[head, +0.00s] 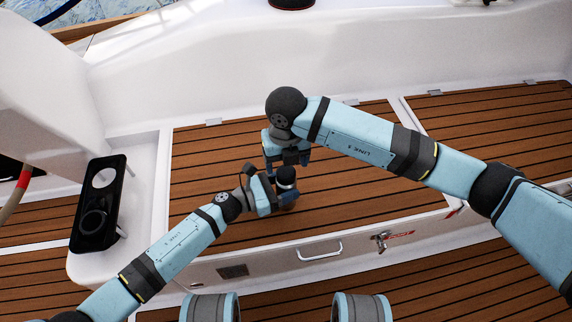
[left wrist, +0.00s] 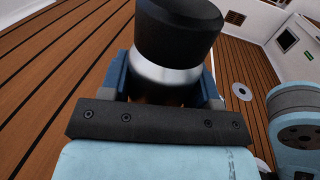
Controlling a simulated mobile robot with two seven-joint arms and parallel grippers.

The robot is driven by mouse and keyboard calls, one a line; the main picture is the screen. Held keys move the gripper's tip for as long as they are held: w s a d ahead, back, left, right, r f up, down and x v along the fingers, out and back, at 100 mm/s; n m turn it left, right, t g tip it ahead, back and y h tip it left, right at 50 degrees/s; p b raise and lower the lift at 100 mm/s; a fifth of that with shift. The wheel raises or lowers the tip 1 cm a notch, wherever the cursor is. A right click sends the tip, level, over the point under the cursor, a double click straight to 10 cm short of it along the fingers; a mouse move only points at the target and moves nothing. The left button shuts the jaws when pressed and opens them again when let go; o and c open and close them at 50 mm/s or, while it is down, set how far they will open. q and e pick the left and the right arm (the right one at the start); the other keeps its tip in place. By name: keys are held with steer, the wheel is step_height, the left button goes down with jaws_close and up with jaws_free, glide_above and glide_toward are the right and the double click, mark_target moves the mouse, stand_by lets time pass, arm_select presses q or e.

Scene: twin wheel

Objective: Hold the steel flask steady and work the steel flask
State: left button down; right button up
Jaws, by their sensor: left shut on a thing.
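The steel flask (left wrist: 165,75) shows large in the left wrist view, with a black lid above a shiny steel band. My left gripper (left wrist: 165,85) is shut on the flask, one blue finger on each side of it. In the head view the flask's dark lid (head: 286,175) shows above my left gripper (head: 287,192), over the slatted wooden seat. The flask's lower part is hidden by the gripper. My right gripper (head: 288,160) points down just behind and above the lid. Its fingertips are partly hidden, and I cannot tell whether it touches the lid.
The slatted wooden seat (head: 400,205) has free room on both sides. A black holder with round openings (head: 98,205) stands at the left on a white ledge. A metal handle (head: 320,252) and a latch with a red part (head: 392,240) are on the white front.

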steer(key=shift+c, duration=0.4)
steer(key=shift+a+r+n, duration=0.15)
steer(key=shift+r+n, duration=0.1)
steer(key=shift+n, duration=0.85)
steer(key=n, duration=0.4)
steer(key=shift+a+r, duration=0.25)
steer(key=shift+r, duration=0.15)
steer(key=n, duration=0.5)
steer(key=r+n, duration=0.1)
steer(key=n, duration=0.1)
steer(key=shift+a, duration=0.1)
steer(key=n, duration=0.7)
steer(key=shift+r, duration=0.35)
steer(key=n, duration=0.4)
steer(key=d+n, duration=0.1)
steer(key=n, duration=0.1)
steer(key=shift+r, duration=0.25)
steer(key=shift+f, duration=0.15)
